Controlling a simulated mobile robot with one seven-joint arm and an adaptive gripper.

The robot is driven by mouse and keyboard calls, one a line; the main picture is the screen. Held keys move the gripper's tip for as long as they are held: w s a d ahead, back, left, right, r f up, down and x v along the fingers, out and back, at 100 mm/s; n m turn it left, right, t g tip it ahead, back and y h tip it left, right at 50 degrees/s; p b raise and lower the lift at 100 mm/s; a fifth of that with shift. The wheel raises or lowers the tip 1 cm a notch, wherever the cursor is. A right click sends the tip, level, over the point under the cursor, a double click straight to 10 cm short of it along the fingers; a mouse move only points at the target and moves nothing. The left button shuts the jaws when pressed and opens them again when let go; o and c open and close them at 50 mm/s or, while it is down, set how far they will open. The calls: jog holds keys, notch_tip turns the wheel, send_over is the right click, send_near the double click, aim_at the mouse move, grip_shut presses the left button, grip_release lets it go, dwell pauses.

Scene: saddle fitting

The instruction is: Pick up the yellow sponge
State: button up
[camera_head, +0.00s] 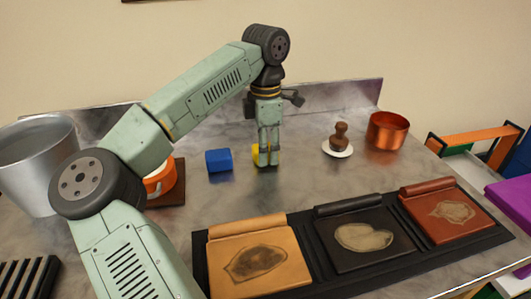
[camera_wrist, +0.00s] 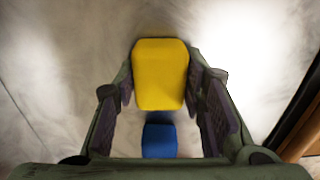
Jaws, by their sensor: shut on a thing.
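The yellow sponge (camera_head: 256,154) is on the metal table in the head view, mostly hidden behind my gripper's fingers. It also shows in the wrist view (camera_wrist: 160,75), as a rounded yellow block between the fingers. My gripper (camera_head: 267,155) points down and is shut on the sponge, one finger on each side. It also shows in the wrist view (camera_wrist: 162,98). I cannot tell whether the sponge touches the table.
A blue block (camera_head: 219,160) lies left of the sponge. A brush on a white dish (camera_head: 338,150) and a copper pot (camera_head: 387,130) stand to the right. A black tray (camera_head: 310,228) with several leather pieces lies in front. A metal bucket (camera_head: 38,160) and orange pot (camera_head: 160,180) stand left.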

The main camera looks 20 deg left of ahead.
jog(key=c, duration=0.4)
jog(key=shift+r, duration=0.45)
notch_tip(320, 180, up, 3)
jog(key=shift+s+f+b, duration=0.1)
jog(key=shift+f+b, duration=0.05)
jog(key=shift+b, duration=0.4)
jog(key=s+d+b, duration=0.1)
jog(key=s+d, duration=0.1)
jog(key=s, duration=0.2)
jog(key=s+d+r+b, duration=0.1)
jog(key=s+d, duration=0.2)
jog(key=s, duration=0.2)
jog(key=s+d+b, duration=0.1)
jog(key=s+d, duration=0.1)
jog(key=s, duration=0.3)
jog(key=shift+d+r+b, duration=0.2)
jog(key=shift+d+b, duration=0.05)
jog(key=shift+b, duration=0.15)
jog(key=o, duration=0.5)
jog(key=c, duration=0.5)
